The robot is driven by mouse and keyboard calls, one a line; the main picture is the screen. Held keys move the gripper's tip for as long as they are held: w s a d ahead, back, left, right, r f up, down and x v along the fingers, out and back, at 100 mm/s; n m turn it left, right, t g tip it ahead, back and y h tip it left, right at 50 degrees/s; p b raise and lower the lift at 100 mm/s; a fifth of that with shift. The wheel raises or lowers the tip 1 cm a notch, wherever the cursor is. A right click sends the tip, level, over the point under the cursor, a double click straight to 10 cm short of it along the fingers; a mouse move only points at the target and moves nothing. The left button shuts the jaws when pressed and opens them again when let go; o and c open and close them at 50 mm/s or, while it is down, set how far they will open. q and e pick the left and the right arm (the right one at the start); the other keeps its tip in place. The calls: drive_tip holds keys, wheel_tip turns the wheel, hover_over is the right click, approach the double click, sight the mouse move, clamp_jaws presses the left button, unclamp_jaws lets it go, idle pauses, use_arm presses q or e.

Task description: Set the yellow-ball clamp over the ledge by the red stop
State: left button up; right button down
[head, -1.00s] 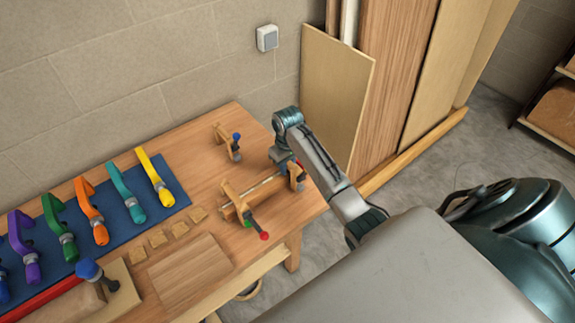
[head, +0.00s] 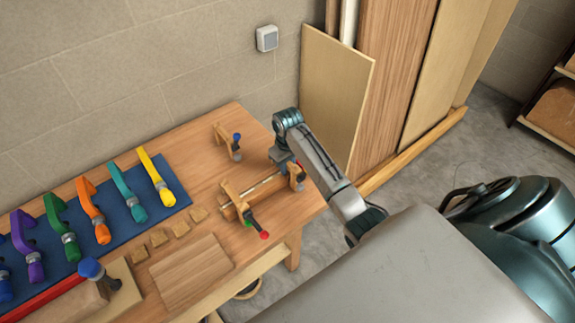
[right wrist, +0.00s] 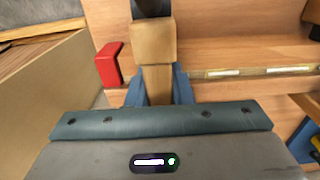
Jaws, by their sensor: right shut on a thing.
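My right gripper (head: 288,163) is at the right end of the bench, shut on a wooden clamp (head: 298,182). In the right wrist view its blue fingers (right wrist: 158,92) close around the clamp's wooden bar (right wrist: 153,42). No yellow ball is visible on the held clamp. The red stop (right wrist: 108,63) stands just left of the clamp, and a bit of it shows in the head view (head: 300,166). The clamp is at the right end of the wooden ledge (head: 262,196); I cannot tell whether it touches it. My left gripper is not in view.
A red-ball clamp (head: 232,199) stands at the ledge's left end. Coloured clamps lie on a blue mat (head: 176,186) to the left. Small wood blocks (head: 180,229) and a flat board (head: 190,272) lie in front.

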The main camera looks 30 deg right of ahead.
drive_tip(key=shift+s+f, duration=0.15)
drive_tip(key=shift+f, duration=0.1)
drive_tip(key=c, duration=1.2)
unclamp_jaws()
drive_tip(key=shift+s+f, duration=0.1)
drive_tip(key=shift+s, duration=0.05)
drive_tip(key=shift+a, duration=0.15)
drive_tip(key=r+b, duration=0.1)
drive_tip(key=r, duration=0.3)
drive_tip(key=r+b, duration=0.2)
drive_tip(key=r, duration=0.2)
drive_tip(key=shift+w+r, duration=0.2)
drive_tip(key=shift+r, duration=0.15)
drive_tip(key=shift+s+r+p, duration=0.1)
drive_tip(key=shift+r+p, duration=0.75)
drive_tip(key=shift+p, duration=0.2)
drive_tip(key=shift+r+p, duration=0.55)
drive_tip(key=shift+p, duration=0.05)
drive_tip(key=shift+d, duration=0.25)
